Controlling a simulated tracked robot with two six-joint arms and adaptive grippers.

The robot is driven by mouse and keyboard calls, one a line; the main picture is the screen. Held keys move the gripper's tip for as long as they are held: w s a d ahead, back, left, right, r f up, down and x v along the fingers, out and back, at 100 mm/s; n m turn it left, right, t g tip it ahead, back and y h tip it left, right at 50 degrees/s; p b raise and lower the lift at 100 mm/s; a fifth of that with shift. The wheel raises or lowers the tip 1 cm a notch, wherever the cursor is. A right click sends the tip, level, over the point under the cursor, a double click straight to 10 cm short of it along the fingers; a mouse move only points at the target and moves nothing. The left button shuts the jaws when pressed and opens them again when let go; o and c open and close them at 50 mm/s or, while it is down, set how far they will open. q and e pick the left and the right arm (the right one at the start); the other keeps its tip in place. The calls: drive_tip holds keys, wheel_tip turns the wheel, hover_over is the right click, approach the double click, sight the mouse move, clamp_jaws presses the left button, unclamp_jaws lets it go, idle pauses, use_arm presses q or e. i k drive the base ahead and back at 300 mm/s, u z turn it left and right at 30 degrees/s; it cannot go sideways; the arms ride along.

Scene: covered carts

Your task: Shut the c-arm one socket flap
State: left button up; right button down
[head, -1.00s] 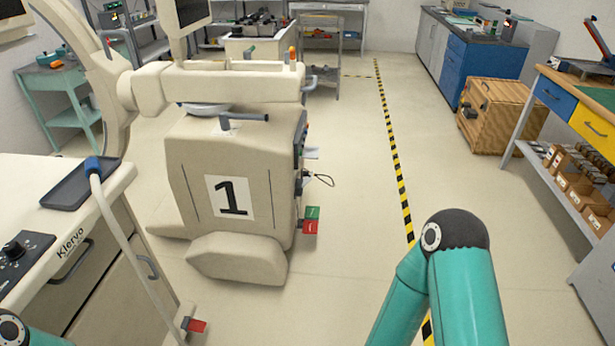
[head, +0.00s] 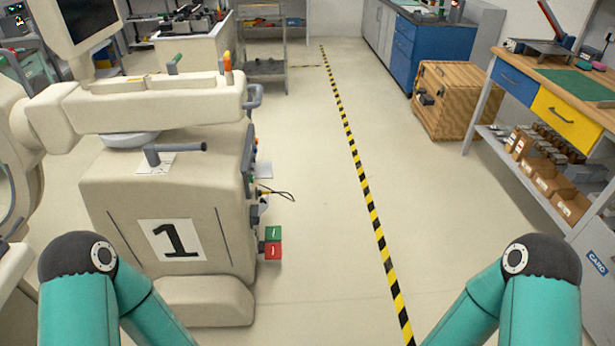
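The c-arm one (head: 120,222) is a large beige cart with a black "1" label on its near face. It stands left of the middle in the head view. Its right side is seen at a steep angle, with small coloured parts, a dark cable loop (head: 277,194) and red and green blocks (head: 273,244) low down. I cannot make out the socket flap or tell whether it is open. Both my teal arms show at the bottom, left and right of the picture. Neither gripper is in view.
A black and yellow floor stripe (head: 361,183) runs away from me right of the cart. The floor beside it is clear. A wooden crate (head: 452,105), blue cabinets (head: 428,50) and a workbench with a yellow drawer (head: 566,117) stand at the right. A grey shelf cart (head: 264,68) stands behind.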

sight(264, 205)
drive_tip(key=u, duration=0.1)
drive_tip(key=i, duration=1.55)
drive_tip(key=u, duration=0.7)
drive_tip(key=k, duration=0.85)
drive_tip(key=u, duration=0.15)
drive_tip(key=i, duration=0.9)
drive_tip(key=z, duration=0.05)
